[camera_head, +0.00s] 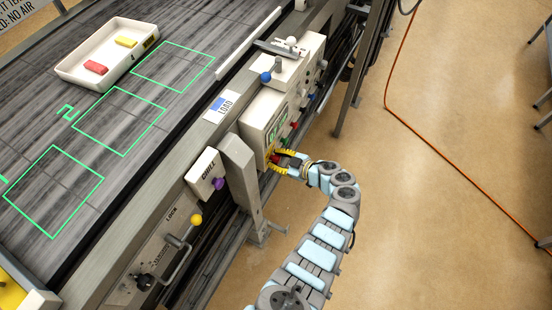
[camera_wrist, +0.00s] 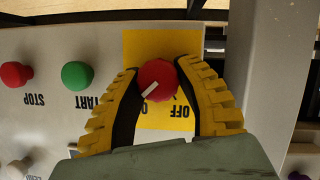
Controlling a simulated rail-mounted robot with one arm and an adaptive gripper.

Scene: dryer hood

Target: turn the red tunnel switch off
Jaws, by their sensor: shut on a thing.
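The red tunnel switch (camera_wrist: 157,79) is a round red knob on a yellow plate (camera_wrist: 152,44) in the wrist view. Its white mark points to the lower left. The upside-down word OFF is below and right of the knob; another label left of it is partly covered. My gripper (camera_wrist: 157,70) has yellow ribbed fingers on both sides of the knob and is shut on it. In the head view my gripper (camera_head: 279,160) reaches the near lower end of the white control box (camera_head: 262,122), where fingers mostly hide the switch.
Green START (camera_wrist: 77,75) and red STOP (camera_wrist: 15,74) buttons sit left of the switch in the wrist view. In the head view, a purple-knobbed box (camera_head: 205,172) and grey post (camera_head: 239,180) stand close by. A white tray (camera_head: 107,52) lies on the belt.

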